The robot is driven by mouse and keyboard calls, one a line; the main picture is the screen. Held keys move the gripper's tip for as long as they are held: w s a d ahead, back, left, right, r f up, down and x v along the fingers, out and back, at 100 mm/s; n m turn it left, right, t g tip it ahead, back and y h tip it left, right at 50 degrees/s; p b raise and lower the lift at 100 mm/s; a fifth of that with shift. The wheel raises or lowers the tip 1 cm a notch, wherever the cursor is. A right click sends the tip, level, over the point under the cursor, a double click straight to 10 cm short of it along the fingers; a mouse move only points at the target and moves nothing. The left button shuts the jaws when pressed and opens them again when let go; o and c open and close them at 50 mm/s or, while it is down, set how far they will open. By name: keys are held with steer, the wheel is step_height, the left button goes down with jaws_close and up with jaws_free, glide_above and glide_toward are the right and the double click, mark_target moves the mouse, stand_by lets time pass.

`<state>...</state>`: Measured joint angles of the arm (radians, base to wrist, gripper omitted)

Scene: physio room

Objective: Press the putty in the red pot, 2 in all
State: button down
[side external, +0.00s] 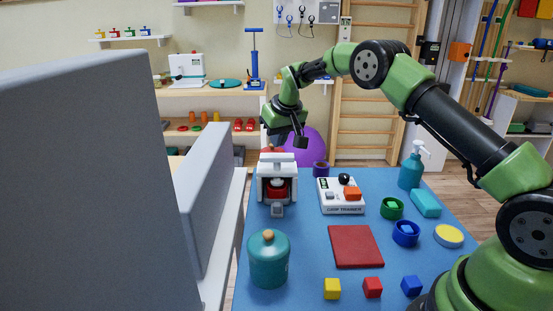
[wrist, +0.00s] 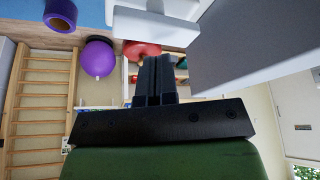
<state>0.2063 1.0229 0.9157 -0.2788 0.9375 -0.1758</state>
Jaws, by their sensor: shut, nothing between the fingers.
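The red pot (side external: 281,194) sits inside a white press (side external: 263,183) at the back left of the blue table. The press has a white bar across its top and a grey block at its front. The putty in the pot cannot be made out. My gripper (side external: 301,142) is shut and empty, above and slightly right of the press, apart from it in the side view. In the wrist view my two dark fingers (wrist: 154,80) lie together, with a white part of the press (wrist: 150,27) beyond them.
A red mat (side external: 356,246) lies mid-table. Grey panels (side external: 90,190) block the left.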

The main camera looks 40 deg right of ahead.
step_height(320, 180, up, 5)
steer(key=shift+r, duration=0.1)
stand_by(0.3)
steer(key=s+a+r+t+y, duration=0.1)
steer(key=s+a+r, duration=0.3)
steer(key=s+r, duration=0.3)
steer(key=s+a+r, duration=0.4)
steer(key=s+r, duration=0.2)
steer(key=s+a+f+t+y, duration=0.1)
steer(key=s+a, duration=0.1)
steer(key=s, duration=0.8)
steer(key=s+a+f+m+y, duration=0.1)
steer(key=s+a+f, duration=0.1)
steer(key=s, duration=0.9)
steer(key=shift+a+t, duration=0.4)
steer(key=shift+a, duration=0.2)
